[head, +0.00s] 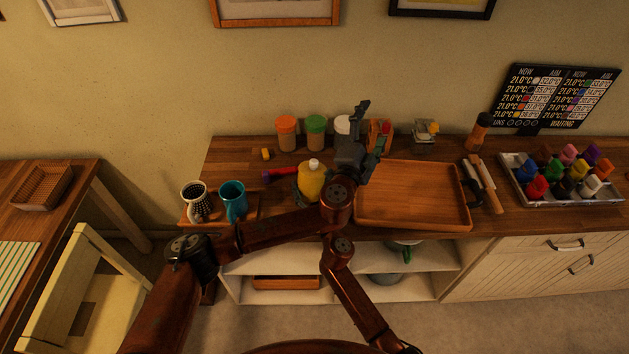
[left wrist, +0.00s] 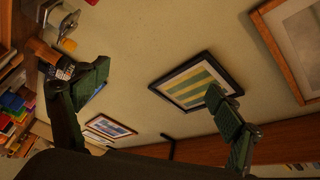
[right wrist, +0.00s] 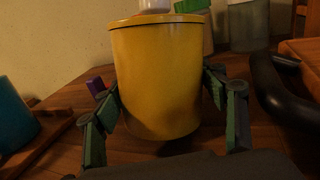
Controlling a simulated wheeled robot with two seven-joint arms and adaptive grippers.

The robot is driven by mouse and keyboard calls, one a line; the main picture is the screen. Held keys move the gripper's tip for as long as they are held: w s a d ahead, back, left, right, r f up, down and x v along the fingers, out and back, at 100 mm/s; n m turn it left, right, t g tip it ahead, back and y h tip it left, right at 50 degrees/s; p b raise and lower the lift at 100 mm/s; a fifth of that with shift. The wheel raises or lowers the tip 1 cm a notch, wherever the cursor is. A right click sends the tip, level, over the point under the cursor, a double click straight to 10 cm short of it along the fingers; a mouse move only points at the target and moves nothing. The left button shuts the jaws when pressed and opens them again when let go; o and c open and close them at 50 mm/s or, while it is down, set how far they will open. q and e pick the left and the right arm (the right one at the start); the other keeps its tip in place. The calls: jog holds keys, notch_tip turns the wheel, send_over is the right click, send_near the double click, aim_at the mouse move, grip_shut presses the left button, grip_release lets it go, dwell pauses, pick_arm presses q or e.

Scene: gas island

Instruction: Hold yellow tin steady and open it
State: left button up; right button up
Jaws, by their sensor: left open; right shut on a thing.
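The yellow tin (head: 312,184) stands upright on the wooden counter, with a pale knob on top. In the right wrist view the tin (right wrist: 157,80) fills the middle, its yellow lid seated on the rim. My right gripper (right wrist: 161,95) is shut on the tin's body, one finger on each side; in the head view it is mostly hidden behind my arm. My left gripper (head: 372,122) is open and empty, raised to the right of the tin. In the left wrist view my left gripper (left wrist: 158,80) has its fingers spread, with only wall and picture frames between them.
Jars with orange (head: 287,133) and green (head: 316,132) lids stand behind the tin. A wooden tray (head: 412,194) lies to the right. A white-patterned mug (head: 195,197) and a teal mug (head: 233,199) stand at the left.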

pick_arm(q)
jog(key=s+a+f+n+g+y, duration=0.1)
jog(key=s+a+f+n+y, duration=0.2)
jog(key=a+f+n+y, duration=0.55)
pick_arm(e)
jog(key=shift+s+r, duration=0.15)
jog(key=shift+s, duration=0.05)
pick_arm(q)
jog(key=n+g+y, duration=0.1)
jog(key=n+g, duration=0.2)
jog(key=n, duration=0.6)
send_near(312, 168)
jog(key=x, duration=1.2)
jog(key=shift+w, duration=0.3)
jog(key=shift+c, duration=0.5)
jog(key=shift+a, duration=0.1)
jog(key=c, duration=1.3)
pick_arm(e)
jog(key=shift+w, duration=0.1)
pick_arm(q)
jog(key=shift+c, duration=0.3)
